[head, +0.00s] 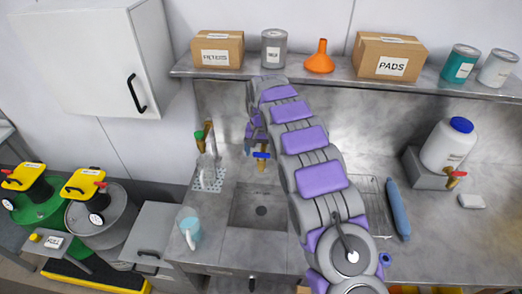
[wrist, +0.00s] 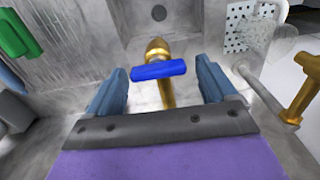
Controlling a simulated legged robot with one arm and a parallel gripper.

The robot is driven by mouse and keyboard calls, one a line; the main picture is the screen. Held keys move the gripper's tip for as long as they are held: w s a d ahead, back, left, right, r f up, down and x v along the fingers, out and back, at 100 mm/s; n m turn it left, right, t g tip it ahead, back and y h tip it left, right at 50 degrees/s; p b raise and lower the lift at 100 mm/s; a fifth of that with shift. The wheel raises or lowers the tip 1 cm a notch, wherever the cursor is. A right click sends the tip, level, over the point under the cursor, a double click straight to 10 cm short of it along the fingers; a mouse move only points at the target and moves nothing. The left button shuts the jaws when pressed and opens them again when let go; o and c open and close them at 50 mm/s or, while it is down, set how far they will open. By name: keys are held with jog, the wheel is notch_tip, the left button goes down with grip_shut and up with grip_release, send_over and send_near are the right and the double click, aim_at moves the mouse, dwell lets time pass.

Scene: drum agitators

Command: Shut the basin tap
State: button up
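The basin tap (head: 262,160) is brass with a blue lever, on the back wall above the steel basin (head: 249,222). In the wrist view its blue lever (wrist: 158,70) lies crosswise over the brass body, and the spout (wrist: 157,48) points toward the basin drain (wrist: 158,13). I cannot make out any running water. My gripper (wrist: 160,82) is open, with one blue finger on each side of the tap and gaps between the fingers and the lever.
Another brass tap (head: 208,132) stands left of the basin, near a clear jug (head: 208,171) on a perforated plate. A pitcher (head: 189,228) stands at the front left. A white canister (head: 447,146) with a red-handled spigot is at right. A shelf (head: 340,80) with boxes runs above.

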jog(key=shift+o, duration=0.6)
notch_tip(320, 180, up, 17)
jog(key=p, duration=0.3)
jog(key=shift+w+a, duration=0.1)
dwell(0.6)
